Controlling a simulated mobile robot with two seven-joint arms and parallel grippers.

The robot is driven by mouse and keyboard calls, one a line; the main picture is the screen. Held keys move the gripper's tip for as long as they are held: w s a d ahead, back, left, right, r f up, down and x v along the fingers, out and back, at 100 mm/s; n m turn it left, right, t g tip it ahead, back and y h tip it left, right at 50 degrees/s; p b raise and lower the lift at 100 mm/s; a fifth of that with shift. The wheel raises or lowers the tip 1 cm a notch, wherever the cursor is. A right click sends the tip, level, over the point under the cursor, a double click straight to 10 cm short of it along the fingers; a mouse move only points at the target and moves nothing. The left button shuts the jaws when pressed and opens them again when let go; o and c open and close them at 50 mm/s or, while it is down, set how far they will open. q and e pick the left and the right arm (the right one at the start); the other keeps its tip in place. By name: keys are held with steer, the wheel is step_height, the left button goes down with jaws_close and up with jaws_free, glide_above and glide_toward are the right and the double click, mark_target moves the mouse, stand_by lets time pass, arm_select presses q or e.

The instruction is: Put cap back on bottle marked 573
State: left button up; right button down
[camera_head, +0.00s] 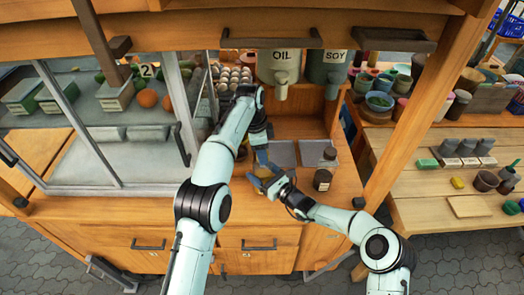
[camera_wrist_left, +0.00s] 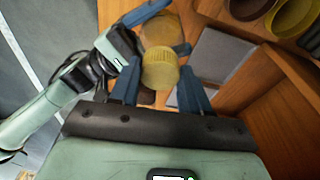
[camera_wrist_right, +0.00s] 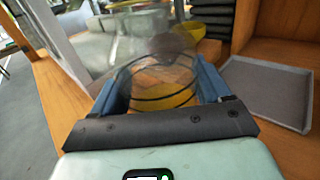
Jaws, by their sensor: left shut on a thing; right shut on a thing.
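A yellow ridged cap (camera_wrist_left: 160,68) is between the fingers of my left gripper (camera_wrist_left: 160,92), which is shut on it. The cap also shows near the top of the right wrist view (camera_wrist_right: 188,31). My right gripper (camera_wrist_right: 160,88) is shut on a clear, round bottle (camera_wrist_right: 165,75) with yellow at its lower part. In the left wrist view the cap partly covers the bottle, apart from or touching it I cannot tell. In the head view both grippers, left (camera_head: 262,150) and right (camera_head: 266,184), are close together above the counter. No 573 marking is readable.
Grey trays (camera_head: 281,154) lie behind the grippers; one shows in the right wrist view (camera_wrist_right: 268,92). OIL (camera_head: 281,68) and SOY (camera_head: 330,68) containers hang above. A glass case (camera_head: 110,140) is at left.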

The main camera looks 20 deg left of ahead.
arm_select(q)
steer(key=m, duration=0.3)
steer(key=o, duration=1.5)
arm_select(e)
jaws_free()
